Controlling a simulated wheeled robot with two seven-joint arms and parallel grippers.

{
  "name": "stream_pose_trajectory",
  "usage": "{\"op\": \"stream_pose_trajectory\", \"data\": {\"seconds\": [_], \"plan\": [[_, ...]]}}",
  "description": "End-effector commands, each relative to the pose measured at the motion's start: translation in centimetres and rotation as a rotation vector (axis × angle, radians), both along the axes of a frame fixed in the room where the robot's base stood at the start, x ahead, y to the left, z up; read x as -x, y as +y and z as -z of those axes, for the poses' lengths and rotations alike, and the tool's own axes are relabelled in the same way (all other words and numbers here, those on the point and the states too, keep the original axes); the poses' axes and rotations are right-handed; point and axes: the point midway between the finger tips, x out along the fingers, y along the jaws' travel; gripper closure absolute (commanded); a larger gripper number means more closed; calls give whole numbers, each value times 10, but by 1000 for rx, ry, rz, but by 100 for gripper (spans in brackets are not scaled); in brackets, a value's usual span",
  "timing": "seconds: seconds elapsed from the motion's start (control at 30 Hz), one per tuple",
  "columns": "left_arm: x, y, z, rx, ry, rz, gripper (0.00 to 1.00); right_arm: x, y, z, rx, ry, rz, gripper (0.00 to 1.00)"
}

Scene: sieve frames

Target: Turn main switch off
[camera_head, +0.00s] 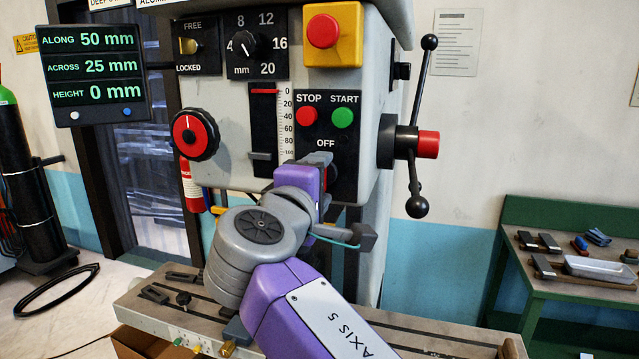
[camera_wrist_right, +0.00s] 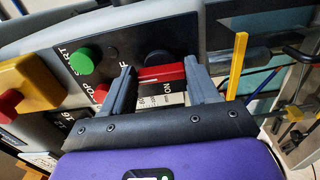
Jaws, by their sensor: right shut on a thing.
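The main switch (camera_wrist_right: 160,74) has a red handle over a round black base, seen in the right wrist view between the fingers of my right gripper (camera_wrist_right: 160,80). The gripper is shut on the handle, a finger at each end. In the wrist view the handle lies nearly level, between the partly covered OFF label and the ON label. I cannot tell for certain which label it points to. In the head view my right gripper (camera_head: 326,178) is at the panel below the OFF label and largely hides the switch. My left gripper is not in view.
Just above the switch are a red STOP button (camera_head: 307,117) and a green START button (camera_head: 343,118). A yellow box with a red button (camera_head: 323,31) sits higher. A lever wheel (camera_head: 429,144) sticks out at right. The slotted machine table (camera_head: 400,338) is below.

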Motion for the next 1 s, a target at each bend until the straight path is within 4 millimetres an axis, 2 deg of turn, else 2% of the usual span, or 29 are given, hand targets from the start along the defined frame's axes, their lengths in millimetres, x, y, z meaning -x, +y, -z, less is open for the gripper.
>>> {"op": "stream_pose_trajectory", "data": {"seconds": [0.27,0.3,0.47,0.77,0.87,1.0], "plan": [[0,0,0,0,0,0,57,0,1,1,-4,1,-1,71],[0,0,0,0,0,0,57,0,1,1,-4,1,-1,37],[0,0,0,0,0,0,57,0,0,0,-3,0,-1,15],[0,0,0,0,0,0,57,2,1,0,-2,-1,-1,15],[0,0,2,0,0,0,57,12,5,0,-2,-1,-3,15],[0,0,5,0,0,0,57,35,12,0,-3,-1,-5,15]]}}
